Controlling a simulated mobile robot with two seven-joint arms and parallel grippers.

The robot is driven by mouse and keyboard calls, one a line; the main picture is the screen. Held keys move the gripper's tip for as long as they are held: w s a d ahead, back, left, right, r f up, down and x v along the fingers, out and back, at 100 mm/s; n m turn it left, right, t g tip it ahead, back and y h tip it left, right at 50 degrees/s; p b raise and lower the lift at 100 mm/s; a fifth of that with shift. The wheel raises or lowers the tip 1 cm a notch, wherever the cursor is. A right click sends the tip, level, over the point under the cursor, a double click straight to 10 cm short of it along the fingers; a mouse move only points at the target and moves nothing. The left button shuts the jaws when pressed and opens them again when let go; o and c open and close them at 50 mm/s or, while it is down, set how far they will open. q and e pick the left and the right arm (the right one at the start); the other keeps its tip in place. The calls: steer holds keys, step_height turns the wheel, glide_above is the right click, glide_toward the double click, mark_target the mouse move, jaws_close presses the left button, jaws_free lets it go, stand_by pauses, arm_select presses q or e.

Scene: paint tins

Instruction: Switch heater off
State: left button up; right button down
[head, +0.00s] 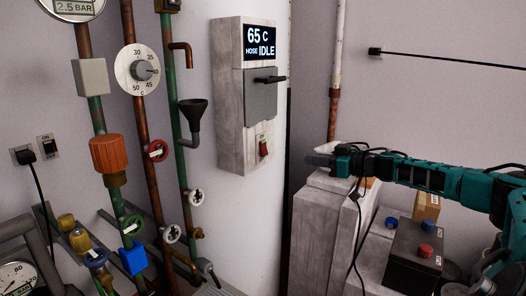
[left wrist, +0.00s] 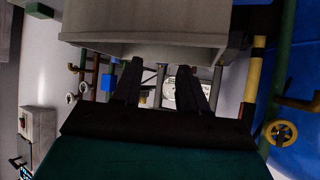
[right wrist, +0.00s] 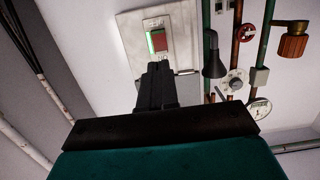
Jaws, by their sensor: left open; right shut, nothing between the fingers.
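The heater is a pale grey box (head: 230,95) on the white cylinder, with a display (head: 259,41) reading "65 C, HOSE IDLE" and a grey panel with a dark lever. Its red rocker switch (head: 263,148) sits low on the front. In the right wrist view the red switch (right wrist: 159,41) has a lit green strip beside it. My right gripper (head: 318,160) is shut and empty, to the right of the switch and apart from it in the head view; its tips (right wrist: 158,68) appear just below the switch in the right wrist view. My left gripper (left wrist: 158,70) is open and empty.
Pipes with valves, a dial (head: 138,70) and a black funnel (head: 193,115) stand left of the heater. A grey cabinet (head: 318,225) and a dark box with red and blue knobs (head: 415,255) are below my right arm. A grey box (left wrist: 150,40) is close above my left fingers.

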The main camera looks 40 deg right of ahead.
steer(key=shift+d+r, duration=0.2)
steer(key=shift+r, duration=0.05)
glide_toward(265, 153)
steer(key=x, duration=0.5)
steer(key=shift+w, duration=0.1)
steer(key=shift+w+a+f, duration=0.1)
steer(key=shift+w, duration=0.7)
steer(key=shift+a, duration=0.1)
